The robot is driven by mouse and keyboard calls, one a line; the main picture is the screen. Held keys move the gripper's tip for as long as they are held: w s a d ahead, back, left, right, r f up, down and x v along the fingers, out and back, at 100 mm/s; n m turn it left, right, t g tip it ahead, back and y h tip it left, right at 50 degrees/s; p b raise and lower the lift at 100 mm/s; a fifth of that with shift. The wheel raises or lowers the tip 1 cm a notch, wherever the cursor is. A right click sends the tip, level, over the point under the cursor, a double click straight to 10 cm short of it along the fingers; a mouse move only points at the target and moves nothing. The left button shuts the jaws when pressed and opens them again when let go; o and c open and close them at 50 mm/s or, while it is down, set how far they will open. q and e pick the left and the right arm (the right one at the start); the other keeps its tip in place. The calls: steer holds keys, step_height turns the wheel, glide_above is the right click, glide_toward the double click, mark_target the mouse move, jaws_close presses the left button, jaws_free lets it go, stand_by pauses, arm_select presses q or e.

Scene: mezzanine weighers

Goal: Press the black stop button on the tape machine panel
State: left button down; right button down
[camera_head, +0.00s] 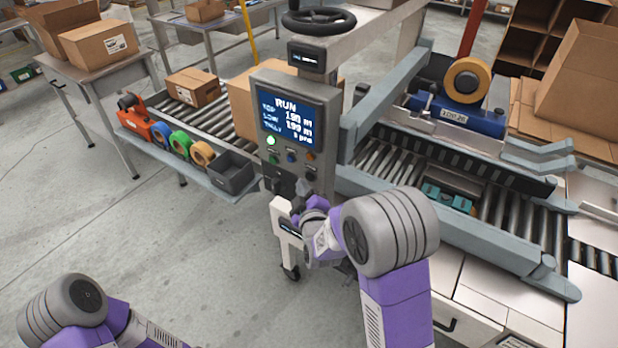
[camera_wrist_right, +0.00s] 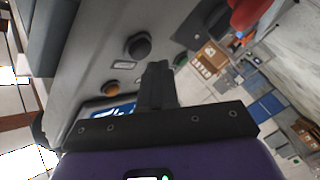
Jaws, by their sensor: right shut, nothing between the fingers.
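The tape machine panel (camera_head: 291,130) is a grey box with a lit screen reading RUN. A round black button (camera_wrist_right: 138,46) stands out from the panel face in the right wrist view, with a small label beside it. My right gripper (camera_head: 304,187) is in front of the panel's lower part in the head view. Its fingers (camera_wrist_right: 157,68) are shut and empty, with the tips close beside the black button in the wrist view. I cannot tell whether they touch the panel. Of my left arm only links show at the lower left; its gripper is out of frame.
An orange button (camera_wrist_right: 110,88) sits near the black one. A green light (camera_head: 270,140) is lit below the screen. A grey bin (camera_head: 233,172) and tape rolls (camera_head: 180,143) sit on a shelf left of the panel. A roller conveyor (camera_head: 510,215) lies to the right.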

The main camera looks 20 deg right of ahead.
steer(key=shift+w+d, duration=0.1)
stand_by(0.5)
steer(key=shift+w+d, duration=0.2)
steer(key=shift+d, duration=0.05)
steer(key=shift+w+d+b, duration=0.25)
steer(key=shift+d+b, duration=0.05)
steer(key=shift+d, duration=0.05)
stand_by(0.7)
steer(key=shift+s+a, duration=0.1)
steer(key=shift+a, duration=0.05)
steer(key=shift+s+a, duration=0.45)
steer(key=shift+a, duration=0.1)
stand_by(0.3)
steer(key=s+a, duration=0.1)
steer(key=a, duration=0.1)
steer(key=s+a, duration=0.2)
stand_by(0.4)
stand_by(0.6)
